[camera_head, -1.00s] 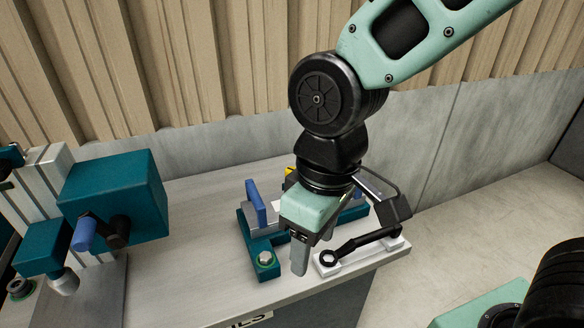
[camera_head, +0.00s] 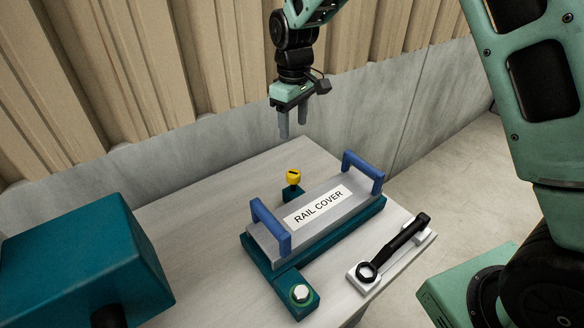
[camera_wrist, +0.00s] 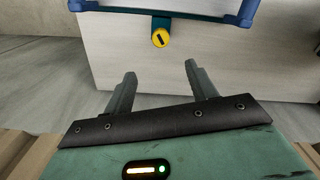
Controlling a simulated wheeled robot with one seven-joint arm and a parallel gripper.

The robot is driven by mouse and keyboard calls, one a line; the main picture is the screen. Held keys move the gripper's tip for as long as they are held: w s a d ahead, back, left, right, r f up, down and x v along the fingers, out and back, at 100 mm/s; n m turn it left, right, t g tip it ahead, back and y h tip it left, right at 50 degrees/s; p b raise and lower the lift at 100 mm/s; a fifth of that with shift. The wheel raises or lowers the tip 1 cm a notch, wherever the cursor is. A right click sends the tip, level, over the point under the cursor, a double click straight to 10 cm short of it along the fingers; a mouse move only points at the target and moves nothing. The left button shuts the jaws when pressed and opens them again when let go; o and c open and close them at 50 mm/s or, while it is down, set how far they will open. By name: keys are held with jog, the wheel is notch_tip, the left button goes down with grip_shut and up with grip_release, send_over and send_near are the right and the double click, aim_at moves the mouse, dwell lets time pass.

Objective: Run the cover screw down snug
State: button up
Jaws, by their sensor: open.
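The rail cover (camera_head: 318,207) lies on a teal base (camera_head: 262,262) with a blue handle at each end. A silver hex screw head (camera_head: 300,293) with a green ring around it sits on the base's front tab. A black ring wrench (camera_head: 395,248) lies in a white holder (camera_head: 367,284) right of the cover. A yellow slotted knob (camera_head: 293,177) stands on a tab behind the cover; it also shows in the wrist view (camera_wrist: 160,38). My gripper (camera_head: 294,127) is open and empty, raised beyond the bench's back edge. Its fingers point toward the knob's side in the wrist view (camera_wrist: 160,72).
A teal machine block (camera_head: 75,262) stands at the bench's left. The bench top (camera_head: 215,200) is clear between it and the cover. A grey wall with corrugated cladding (camera_head: 130,70) rises behind the bench. The floor (camera_head: 445,165) is open to the right.

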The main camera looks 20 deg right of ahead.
aim_at(293, 173)
notch_tip(293, 173, down, 16)
jog(key=p, duration=0.3)
jog(key=shift+c, duration=0.4)
jog(key=shift+s, duration=0.1)
jog(key=c, duration=0.9)
